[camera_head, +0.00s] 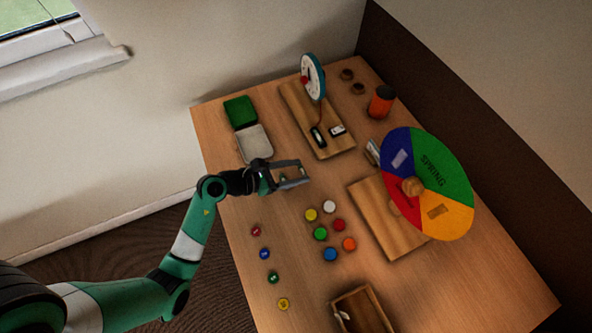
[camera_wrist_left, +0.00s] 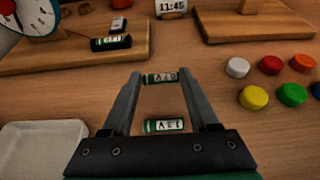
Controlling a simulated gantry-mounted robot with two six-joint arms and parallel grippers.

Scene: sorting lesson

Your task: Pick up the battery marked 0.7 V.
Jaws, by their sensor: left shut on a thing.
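My left gripper (camera_head: 305,172) is above or at the table, left of the middle. In the left wrist view its fingertips (camera_wrist_left: 161,76) are closed on the ends of a small green battery (camera_wrist_left: 160,78) with a white label, which seems to read 0.7 V upside down. A second green battery (camera_wrist_left: 163,126) with a white label, possibly 1.3 V, lies closer to the gripper's base, between the fingers. I cannot tell whether the held battery is off the table. My right gripper is not in view.
A white tray (camera_head: 255,148) with a green lid (camera_head: 239,110) is left of the clock board. Coloured discs (camera_head: 320,233) lie in front.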

